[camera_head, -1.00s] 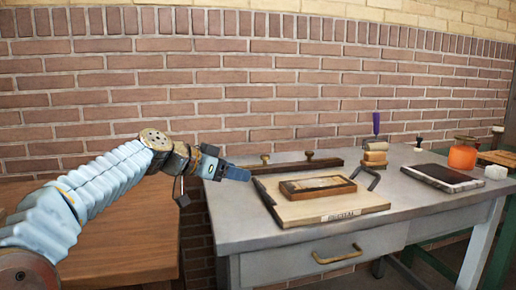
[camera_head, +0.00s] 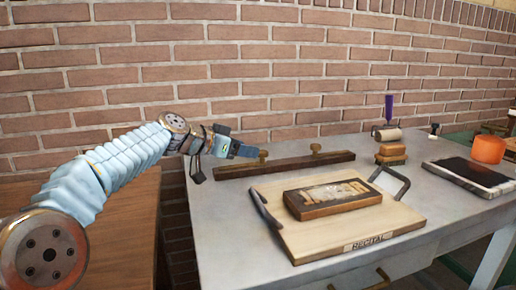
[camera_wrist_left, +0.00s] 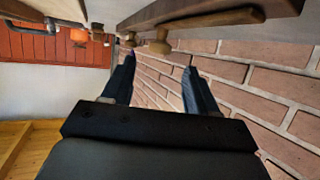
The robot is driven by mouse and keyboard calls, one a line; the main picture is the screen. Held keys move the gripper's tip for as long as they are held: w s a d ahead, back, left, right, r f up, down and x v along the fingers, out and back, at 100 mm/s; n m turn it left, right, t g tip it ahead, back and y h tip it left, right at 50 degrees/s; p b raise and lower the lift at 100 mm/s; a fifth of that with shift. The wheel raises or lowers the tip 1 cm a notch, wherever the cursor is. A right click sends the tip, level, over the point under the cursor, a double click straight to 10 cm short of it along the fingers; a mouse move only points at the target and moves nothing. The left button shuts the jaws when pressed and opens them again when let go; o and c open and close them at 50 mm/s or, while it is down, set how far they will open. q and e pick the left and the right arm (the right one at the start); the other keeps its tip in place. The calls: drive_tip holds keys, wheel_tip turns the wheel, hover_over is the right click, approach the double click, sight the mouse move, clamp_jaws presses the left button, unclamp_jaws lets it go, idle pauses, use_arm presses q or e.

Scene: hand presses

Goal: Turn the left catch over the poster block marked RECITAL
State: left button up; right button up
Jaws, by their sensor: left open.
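The poster block marked RECITAL (camera_head: 408,222) is a pale board lying flat on the grey bench, with its label on the front edge. A dark wooden bar (camera_head: 285,167) behind it carries two brass catches. The left catch (camera_head: 263,156) stands near the bar's left part and the right catch (camera_head: 316,148) further right. My left gripper (camera_head: 250,151) is at the left catch's left side, its tips very close to it; contact cannot be told. In the left wrist view its fingers (camera_wrist_left: 159,65) are apart, with a brass knob (camera_wrist_left: 160,42) just beyond the tips.
A brick wall is behind.

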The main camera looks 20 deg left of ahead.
sight(261, 152)
use_arm(q)
drive_tip(key=p+x, duration=0.1)
drive_tip(key=x, duration=0.5)
drive_tip(key=shift+d, duration=0.1)
clamp_jaws()
